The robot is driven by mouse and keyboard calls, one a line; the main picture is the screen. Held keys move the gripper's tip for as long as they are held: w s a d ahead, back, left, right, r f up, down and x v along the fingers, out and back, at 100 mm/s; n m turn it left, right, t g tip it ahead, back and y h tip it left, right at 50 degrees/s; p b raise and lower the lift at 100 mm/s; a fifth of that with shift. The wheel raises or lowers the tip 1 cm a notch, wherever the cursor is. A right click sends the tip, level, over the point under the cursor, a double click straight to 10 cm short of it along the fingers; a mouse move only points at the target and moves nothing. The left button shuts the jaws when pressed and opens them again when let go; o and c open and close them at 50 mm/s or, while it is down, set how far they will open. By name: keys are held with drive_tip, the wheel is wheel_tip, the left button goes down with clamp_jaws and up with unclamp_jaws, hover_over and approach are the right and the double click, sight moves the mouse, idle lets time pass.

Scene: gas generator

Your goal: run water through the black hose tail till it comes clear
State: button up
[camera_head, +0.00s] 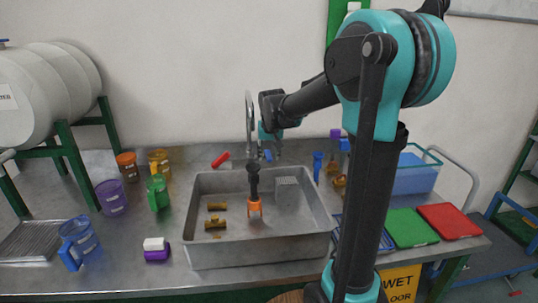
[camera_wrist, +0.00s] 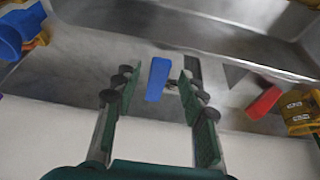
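The sink basin (camera_head: 202,240) is set in the steel counter. A black upright piece with an orange lower end, perhaps the black hose tail (camera_head: 254,182), is in the basin; I cannot tell whether it stands or hangs. A curved metal tap (camera_head: 249,115) rises behind the basin. My gripper (camera_head: 270,136) is at the back of the basin, beside the tap. In the wrist view, my gripper (camera_wrist: 158,88) is open, with a blue lever-like piece (camera_wrist: 157,78) between its fingers. No contact is visible. A small blue piece (camera_head: 268,155) shows below the gripper in the head view.
Brass fittings (camera_head: 215,224) lie in the basin. A red piece (camera_head: 220,160) lies behind it; it also shows in the wrist view (camera_wrist: 263,103). Jugs stand left, including a purple one (camera_head: 112,197). A blue bottle (camera_head: 317,166) and green tray (camera_head: 411,228) are right.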

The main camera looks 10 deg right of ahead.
drive_tip(key=v, duration=1.2)
drive_tip(key=shift+s, duration=0.1)
